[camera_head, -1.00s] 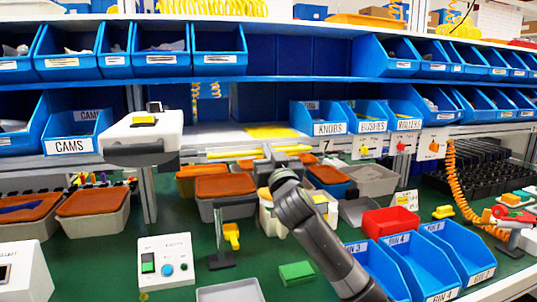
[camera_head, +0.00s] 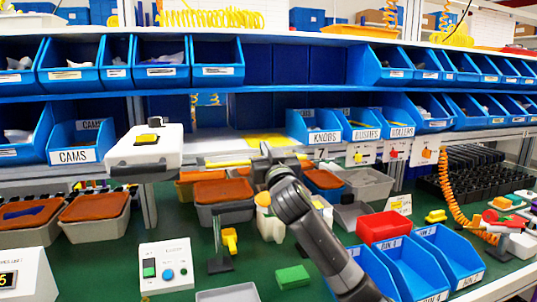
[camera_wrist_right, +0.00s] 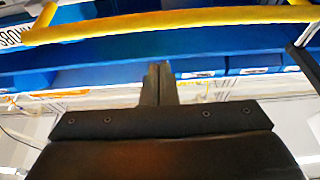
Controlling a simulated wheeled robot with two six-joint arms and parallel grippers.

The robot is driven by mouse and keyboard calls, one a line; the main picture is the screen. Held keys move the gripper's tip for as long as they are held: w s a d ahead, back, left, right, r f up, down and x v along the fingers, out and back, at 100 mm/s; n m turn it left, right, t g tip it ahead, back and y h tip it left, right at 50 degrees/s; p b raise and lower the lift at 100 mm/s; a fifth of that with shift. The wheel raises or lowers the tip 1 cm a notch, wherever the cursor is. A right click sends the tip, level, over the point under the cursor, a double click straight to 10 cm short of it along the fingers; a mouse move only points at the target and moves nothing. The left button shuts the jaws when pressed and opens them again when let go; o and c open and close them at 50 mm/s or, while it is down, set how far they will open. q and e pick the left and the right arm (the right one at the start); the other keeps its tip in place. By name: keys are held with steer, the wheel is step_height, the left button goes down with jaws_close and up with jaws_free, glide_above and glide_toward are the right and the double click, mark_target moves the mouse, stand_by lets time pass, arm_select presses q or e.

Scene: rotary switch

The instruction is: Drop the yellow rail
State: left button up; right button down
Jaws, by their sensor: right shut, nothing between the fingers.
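The yellow rail (camera_head: 228,163) runs sideways below the lower shelf edge, partly hidden behind my right gripper. It also crosses the top of the right wrist view (camera_wrist_right: 170,20) as a bent yellow bar. My right gripper (camera_head: 265,152) is in front of the rail in the head view. In the right wrist view its fingertips (camera_wrist_right: 158,70) are together, with nothing between them. There they appear a little below the rail, with a visible gap. My left gripper is not in view.
Blue bins (camera_head: 326,127) line the shelves behind. A white device with a yellow button (camera_head: 146,148) stands at left. Grey tubs with orange contents (camera_head: 222,190), a red bin (camera_head: 389,224) and a button box (camera_head: 166,266) sit on the green bench, which has clear patches in front.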

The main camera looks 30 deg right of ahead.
arm_select(q)
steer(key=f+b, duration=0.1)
steer(key=b, duration=0.1)
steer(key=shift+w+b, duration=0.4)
arm_select(e)
steer(key=f+v, duration=0.1)
steer(key=v, duration=0.8)
steer(key=shift+f, duration=0.55)
steer(key=shift+s, duration=0.1)
